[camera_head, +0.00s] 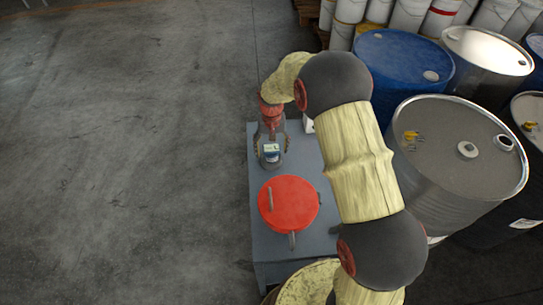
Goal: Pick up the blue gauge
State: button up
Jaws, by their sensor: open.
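The blue gauge (271,153), a small thing with a blue and white face, shows at the left part of the grey table (262,230). My gripper (272,142) reaches down over it from the far side, with its fingers apart. One finger shows on each side of the gauge. I cannot tell from this view whether the fingers touch it or how high they are above the tabletop. The gripper body hides the far side of the gauge.
A red round lid-like object (288,203) with metal handles is on the table nearer to me. A white item (308,124) is partly hidden behind my arm. Blue (403,62) and grey drums (455,140) crowd the right. Open concrete floor (120,150) lies left.

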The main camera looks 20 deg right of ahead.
jog(key=shift+r, duration=0.1)
jog(key=c, duration=1.5)
